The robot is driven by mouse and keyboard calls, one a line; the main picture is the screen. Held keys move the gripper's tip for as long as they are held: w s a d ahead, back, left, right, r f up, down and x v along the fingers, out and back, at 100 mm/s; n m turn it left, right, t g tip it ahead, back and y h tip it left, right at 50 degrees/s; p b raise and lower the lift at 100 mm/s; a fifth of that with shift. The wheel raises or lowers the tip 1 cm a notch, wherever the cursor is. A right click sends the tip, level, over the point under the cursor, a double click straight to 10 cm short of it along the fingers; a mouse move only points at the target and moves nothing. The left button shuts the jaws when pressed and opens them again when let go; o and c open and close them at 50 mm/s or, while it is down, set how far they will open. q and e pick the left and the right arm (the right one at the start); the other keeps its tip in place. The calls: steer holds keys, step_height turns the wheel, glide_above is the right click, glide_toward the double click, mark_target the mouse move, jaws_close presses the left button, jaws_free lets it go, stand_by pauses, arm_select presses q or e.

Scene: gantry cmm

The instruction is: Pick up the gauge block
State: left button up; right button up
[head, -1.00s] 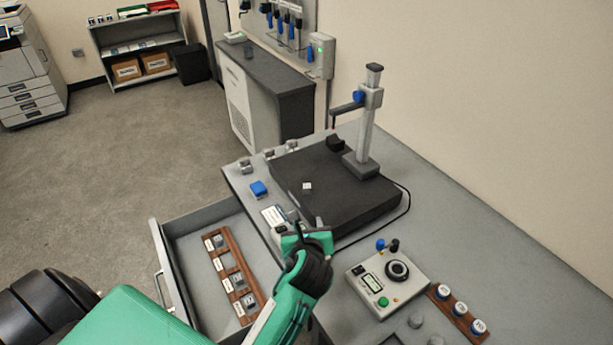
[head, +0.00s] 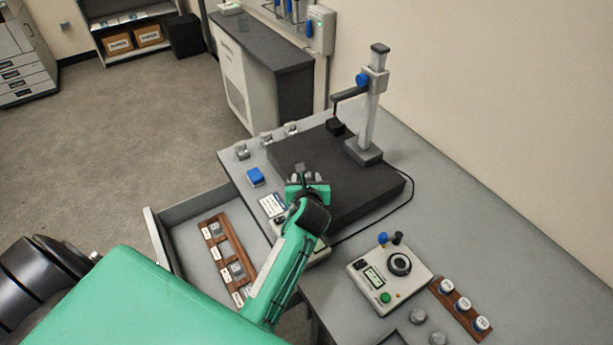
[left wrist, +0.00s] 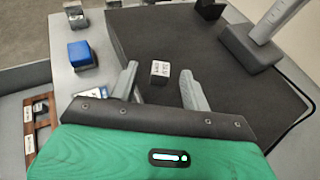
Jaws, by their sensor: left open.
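The gauge block (left wrist: 160,72) is a small pale grey block with dark markings on its top. It lies on the black surface plate (left wrist: 150,30) in the left wrist view. My left gripper (left wrist: 159,77) is open, with one finger on each side of the block and visible gaps to both. In the head view my left gripper (head: 307,177) is over the near left part of the plate. There its fingers mostly hide the block, and the height gap is hard to judge. My right gripper is not in view.
A post stand (head: 368,120) rises at the plate's far right. A blue block (head: 256,177) and several small metal pieces stand left of the plate. A control box (head: 385,278) sits at the right. An open drawer (head: 180,245) holds a wooden rack (head: 232,246).

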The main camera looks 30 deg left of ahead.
mark_target(307, 175)
arm_select(q)
steer(key=x, duration=0.3)
steer(key=shift+w+f+p, duration=0.25)
steer(key=shift+p, duration=0.1)
steer(key=shift+w+a+f, duration=0.25)
steer(key=shift+w, duration=0.2)
jaws_close()
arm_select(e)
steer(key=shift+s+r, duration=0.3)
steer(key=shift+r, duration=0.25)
